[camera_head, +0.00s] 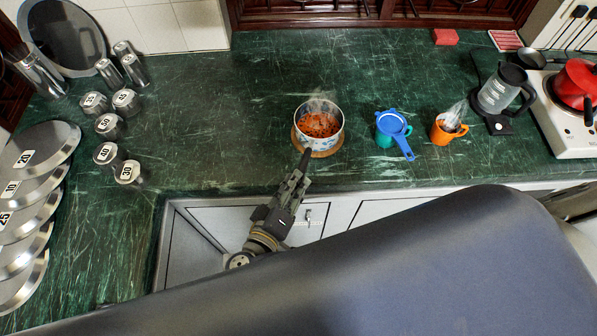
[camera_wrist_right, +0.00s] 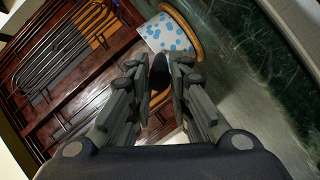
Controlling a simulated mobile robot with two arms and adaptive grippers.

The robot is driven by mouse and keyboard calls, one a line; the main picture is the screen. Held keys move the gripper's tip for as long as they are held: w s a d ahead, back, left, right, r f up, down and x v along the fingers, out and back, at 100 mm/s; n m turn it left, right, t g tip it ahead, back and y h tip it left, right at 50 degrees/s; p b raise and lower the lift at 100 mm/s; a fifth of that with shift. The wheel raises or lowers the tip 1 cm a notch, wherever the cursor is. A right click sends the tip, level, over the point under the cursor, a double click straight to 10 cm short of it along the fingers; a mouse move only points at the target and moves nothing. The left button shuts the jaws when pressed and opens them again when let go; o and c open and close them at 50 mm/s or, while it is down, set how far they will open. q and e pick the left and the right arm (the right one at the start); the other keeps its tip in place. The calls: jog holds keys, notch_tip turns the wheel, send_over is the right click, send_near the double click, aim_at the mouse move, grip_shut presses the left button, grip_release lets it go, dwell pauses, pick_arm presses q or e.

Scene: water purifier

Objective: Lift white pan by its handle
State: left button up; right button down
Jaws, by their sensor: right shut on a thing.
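The white pan (camera_head: 335,128) with blue spots holds orange-brown food and stands at the middle of the green counter, over a round wooden trivet (camera_head: 325,153). Its dark handle (camera_head: 305,157) points toward the counter's front edge. My right gripper (camera_head: 301,172) is shut on the handle. In the right wrist view, the gripper (camera_wrist_right: 161,75) has its fingers either side of the dark handle (camera_wrist_right: 160,68). The spotted pan wall (camera_wrist_right: 165,36) and the trivet (camera_wrist_right: 186,28) show just beyond. I cannot tell whether there is a gap under the pan. My left gripper is not in view.
Right of the pan stand a teal cup with a blue strainer (camera_head: 392,124), an orange mug (camera_head: 447,129) and a glass kettle (camera_head: 502,88). A red pot (camera_head: 577,84) is on a white stove. Numbered weights (camera_head: 110,126) stand left. Counter around the pan is clear.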

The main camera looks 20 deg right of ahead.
jog(key=shift+r, duration=0.15)
jog(key=shift+r, duration=1.15)
jog(key=s+d+r+b, duration=0.2)
jog(key=s+d+b, duration=0.1)
jog(key=s, duration=1.2)
jog(key=shift+s+d+r, duration=0.15)
jog(key=shift+s, duration=0.15)
